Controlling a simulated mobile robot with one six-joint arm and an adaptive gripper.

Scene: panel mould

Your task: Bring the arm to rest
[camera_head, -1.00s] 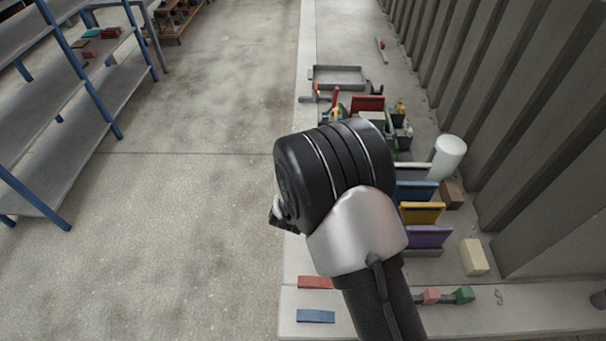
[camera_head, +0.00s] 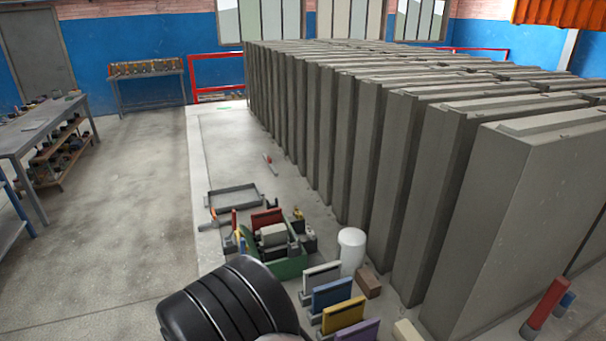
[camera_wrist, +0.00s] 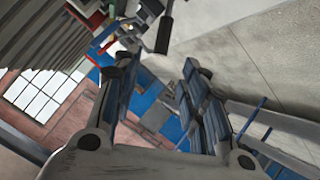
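My gripper (camera_wrist: 158,85) shows in the wrist view with its two fingers apart and nothing between them. It is open and in the air, with floor, a blue wall and a window behind it in a tilted picture. In the head view my dark arm joint fills the lower left-middle edge, and the gripper itself is out of that picture.
A row of grey panels (camera_head: 375,150) stands on the right. Beside it are a grey tray (camera_head: 234,197), a green holder (camera_head: 290,267), a white cylinder (camera_head: 351,250) and upright blue (camera_head: 332,293) and yellow (camera_head: 343,315) plates. Left of these is open floor (camera_head: 120,220), with a workbench (camera_head: 40,125) beyond.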

